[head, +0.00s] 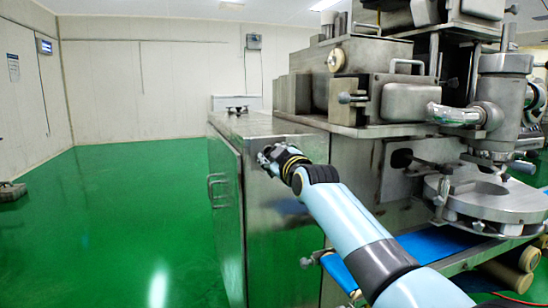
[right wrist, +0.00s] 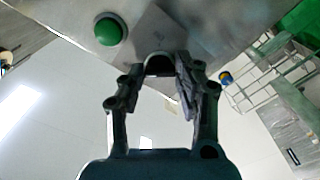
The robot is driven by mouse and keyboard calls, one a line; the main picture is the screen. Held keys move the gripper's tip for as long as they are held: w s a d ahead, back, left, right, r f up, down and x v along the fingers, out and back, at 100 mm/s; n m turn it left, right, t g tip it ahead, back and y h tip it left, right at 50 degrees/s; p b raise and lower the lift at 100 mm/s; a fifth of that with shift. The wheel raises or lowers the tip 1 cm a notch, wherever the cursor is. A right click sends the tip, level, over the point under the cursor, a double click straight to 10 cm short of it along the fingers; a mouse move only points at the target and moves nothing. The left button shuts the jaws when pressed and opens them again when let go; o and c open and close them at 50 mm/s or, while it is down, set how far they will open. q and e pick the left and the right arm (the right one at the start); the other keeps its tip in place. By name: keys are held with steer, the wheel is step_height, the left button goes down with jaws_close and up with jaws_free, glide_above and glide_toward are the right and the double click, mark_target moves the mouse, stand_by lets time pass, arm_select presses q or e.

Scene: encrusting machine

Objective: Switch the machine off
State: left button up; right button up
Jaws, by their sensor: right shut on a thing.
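The encrusting machine (head: 285,140) is a large steel body with a side cabinet, in the middle and right of the head view. My right gripper (head: 264,155) is at the upper part of the cabinet's panel. In the right wrist view, my right gripper (right wrist: 160,72) is shut on a dark rounded knob (right wrist: 159,64) at a steel panel. Its fingers hide most of the knob, so I cannot tell which way it points. A round green button (right wrist: 108,30) is on the panel beside it, apart from the fingers. My left gripper is not in view.
A cabinet door handle (head: 214,188) sticks out left of my right gripper. A blue conveyor belt (head: 435,246) and a round steel turntable (head: 492,200) are at the right. The green floor (head: 110,220) at the left is mostly clear.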

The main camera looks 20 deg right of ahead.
stand_by(0.3)
steer(key=o, duration=1.1)
steer(key=shift+o, duration=0.2)
steer(key=s, duration=1.2)
steer(key=shift+d, duration=0.2)
